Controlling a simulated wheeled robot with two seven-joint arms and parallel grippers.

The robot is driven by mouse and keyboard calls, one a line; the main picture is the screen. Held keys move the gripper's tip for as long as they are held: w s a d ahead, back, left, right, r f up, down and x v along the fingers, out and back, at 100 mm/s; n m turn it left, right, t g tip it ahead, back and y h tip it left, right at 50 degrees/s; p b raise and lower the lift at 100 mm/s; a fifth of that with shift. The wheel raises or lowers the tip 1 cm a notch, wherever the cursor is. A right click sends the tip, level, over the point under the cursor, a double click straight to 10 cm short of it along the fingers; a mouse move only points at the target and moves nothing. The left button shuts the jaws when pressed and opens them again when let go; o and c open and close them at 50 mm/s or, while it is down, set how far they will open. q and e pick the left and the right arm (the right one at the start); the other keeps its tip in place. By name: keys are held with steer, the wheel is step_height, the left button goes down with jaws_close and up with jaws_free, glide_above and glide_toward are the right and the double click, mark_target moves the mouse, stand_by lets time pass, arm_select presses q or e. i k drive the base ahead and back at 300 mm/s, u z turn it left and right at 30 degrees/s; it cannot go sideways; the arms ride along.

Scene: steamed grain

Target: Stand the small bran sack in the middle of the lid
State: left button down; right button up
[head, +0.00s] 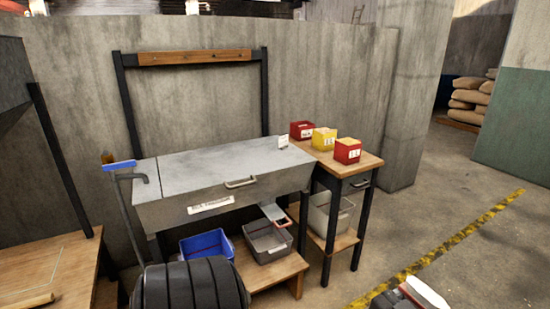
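The lid (220,164) is the flat grey metal top of a long trough-like box with a handle on its front. A small white item with faint dark marks (283,142) stands at the lid's back right corner; it is too small to tell whether it is the bran sack or a card. No other small sack shows clearly. The middle of the lid is bare. Neither gripper can be made out.
Red and yellow labelled boxes (324,138) stand on the wooden side table (365,163). A blue bin (207,244) and grey bin (267,242) sit on the low shelf. Large sacks (470,97) are piled far right. A dark ribbed shape (195,287) blocks the bottom left foreground.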

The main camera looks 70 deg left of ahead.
mark_target(235, 160)
steer(key=u, duration=0.5)
steer(key=i, duration=0.8)
steer(key=u, duration=0.95)
steer(key=i, duration=0.5)
steer(key=u, duration=0.4)
